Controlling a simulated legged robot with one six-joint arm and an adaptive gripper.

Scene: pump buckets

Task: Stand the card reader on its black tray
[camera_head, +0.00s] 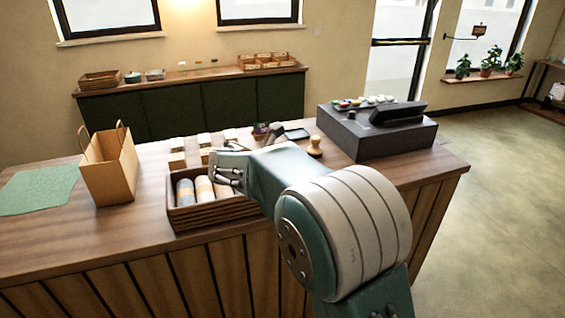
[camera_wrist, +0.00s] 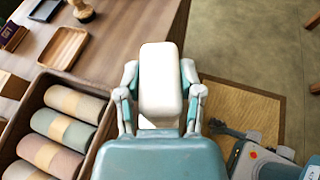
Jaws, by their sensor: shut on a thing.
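My gripper (camera_wrist: 160,74) is shut on a pale, rounded block, which I take to be the card reader (camera_wrist: 160,98). One finger presses each side, and the block shows a plain white face in the wrist view.
The wooden crate (camera_head: 215,213) holds several rolls. A wooden-handled stamp (camera_head: 315,147) stands near the dark tray, and a small wooden tray (camera_wrist: 64,47) lies beside the crate. A paper bag (camera_head: 110,170) is left, and a grey box with a black device (camera_head: 376,135) is right.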

